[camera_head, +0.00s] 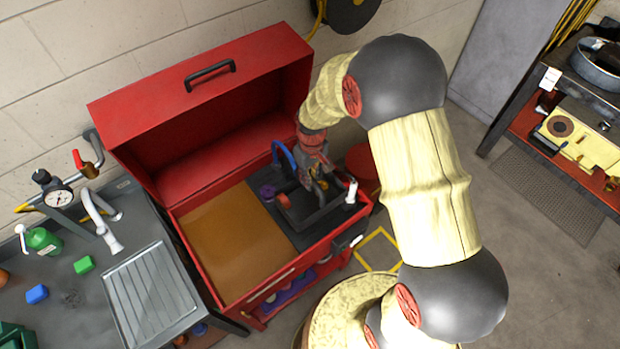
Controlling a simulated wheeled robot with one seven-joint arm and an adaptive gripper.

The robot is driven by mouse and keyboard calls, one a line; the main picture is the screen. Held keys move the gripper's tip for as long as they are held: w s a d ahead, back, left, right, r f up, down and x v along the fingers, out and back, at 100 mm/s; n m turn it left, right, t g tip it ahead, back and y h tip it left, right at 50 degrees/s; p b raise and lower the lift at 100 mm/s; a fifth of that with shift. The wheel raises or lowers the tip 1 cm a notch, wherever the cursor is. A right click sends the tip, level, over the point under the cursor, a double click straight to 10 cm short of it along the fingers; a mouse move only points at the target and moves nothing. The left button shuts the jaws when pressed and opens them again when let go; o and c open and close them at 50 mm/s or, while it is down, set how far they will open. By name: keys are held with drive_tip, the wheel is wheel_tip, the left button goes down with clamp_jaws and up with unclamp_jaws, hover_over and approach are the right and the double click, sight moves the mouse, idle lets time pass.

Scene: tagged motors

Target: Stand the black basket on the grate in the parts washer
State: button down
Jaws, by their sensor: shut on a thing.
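The red parts washer (187,235) stands open in the middle, its lid raised at the back. Inside its right part is a dark grate (303,239); the left part shows a brown surface. The black basket (317,217) is over the grate, within the washer's walls. It looks about upright; from this angle I cannot tell whether its bottom touches the grate. My gripper (317,181) reaches down into the washer and is shut on the basket, apparently at its handle. The fingertips and the contact are small and partly hidden.
A blue curved hose (284,153) and a purple item (267,192) are beside the basket, and a white-topped piece (351,191) is at its right. The raised lid (200,85) stands behind. A sink counter (85,262) is left, a cluttered bench (570,130) far right.

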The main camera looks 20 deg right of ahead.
sight(310, 202)
drive_tip(key=shift+f+b, duration=3.55)
drive_tip(key=shift+f, duration=2.55)
drive_tip(key=c, duration=1.7)
unclamp_jaws()
drive_tip(key=shift+s+f, duration=0.1)
drive_tip(key=shift+s, duration=0.05)
wheel_tip(310, 202, up, 12)
drive_tip(key=shift+d+r, duration=0.1)
drive_tip(key=shift+d, duration=0.05)
